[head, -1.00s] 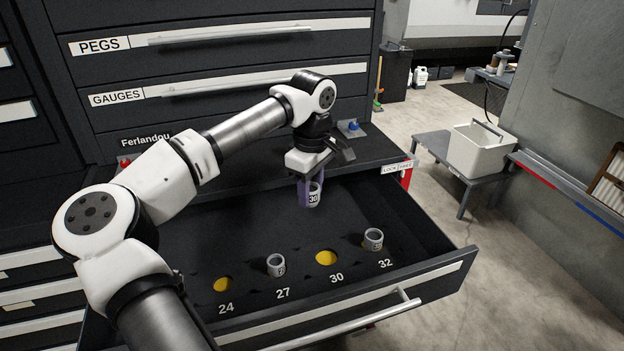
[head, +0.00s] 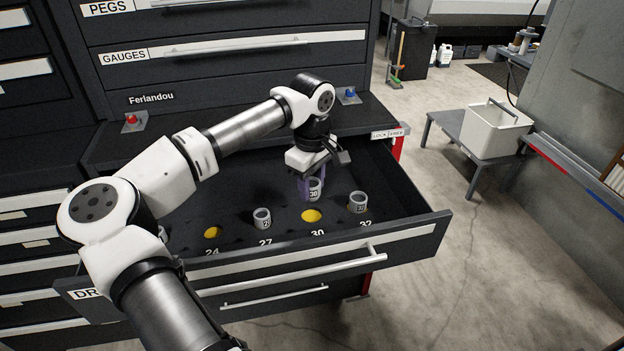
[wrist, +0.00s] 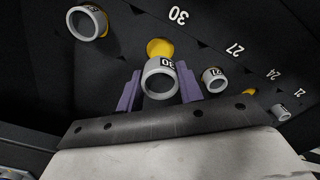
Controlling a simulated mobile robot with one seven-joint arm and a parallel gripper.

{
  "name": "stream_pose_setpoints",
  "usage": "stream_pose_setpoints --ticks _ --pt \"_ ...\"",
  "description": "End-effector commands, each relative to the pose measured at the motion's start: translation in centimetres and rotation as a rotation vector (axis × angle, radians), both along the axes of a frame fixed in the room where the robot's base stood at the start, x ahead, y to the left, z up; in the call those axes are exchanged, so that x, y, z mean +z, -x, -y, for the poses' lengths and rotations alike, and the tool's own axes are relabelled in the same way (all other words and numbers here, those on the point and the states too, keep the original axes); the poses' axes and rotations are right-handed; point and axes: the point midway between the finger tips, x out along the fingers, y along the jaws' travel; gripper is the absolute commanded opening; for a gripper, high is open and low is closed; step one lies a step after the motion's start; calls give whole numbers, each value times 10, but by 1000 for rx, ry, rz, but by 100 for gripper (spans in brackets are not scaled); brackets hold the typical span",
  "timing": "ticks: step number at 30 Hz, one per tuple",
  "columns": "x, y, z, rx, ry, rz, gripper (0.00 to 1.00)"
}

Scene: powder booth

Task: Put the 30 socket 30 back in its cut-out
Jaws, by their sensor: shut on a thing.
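My gripper (head: 311,190) is shut on the grey 30 socket (head: 315,191), with purple fingers on either side of it. The socket is roughly upright above the drawer floor, just behind the 30 cut-out (head: 312,216), which shows yellow and empty in front of the 30 label. In the wrist view the socket (wrist: 160,82) sits between the fingers, its number visible. The yellow cut-out (wrist: 159,47) shows partly beyond it. I cannot tell the exact height of the socket above the floor.
The 27 socket (head: 262,219) stands left of the cut-out and the 32 socket (head: 358,203) right. The 24 cut-out (head: 212,233) is yellow and empty. Another socket (wrist: 282,112) shows near the 21 label. The open drawer's front wall (head: 410,236) stands nearest.

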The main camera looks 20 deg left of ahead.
Motion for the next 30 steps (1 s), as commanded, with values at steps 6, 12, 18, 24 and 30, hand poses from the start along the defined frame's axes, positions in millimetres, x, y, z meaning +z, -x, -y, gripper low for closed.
stream_pose_setpoints --ticks 6,12,18,24,30 --pt "-11 0 0 0 1 0 9" --pt "-27 0 0 0 1 -1 9" --pt "-38 0 0 0 0 -1 9" --pt "-39 0 0 0 0 0 9" --pt "-40 0 0 0 0 0 9"
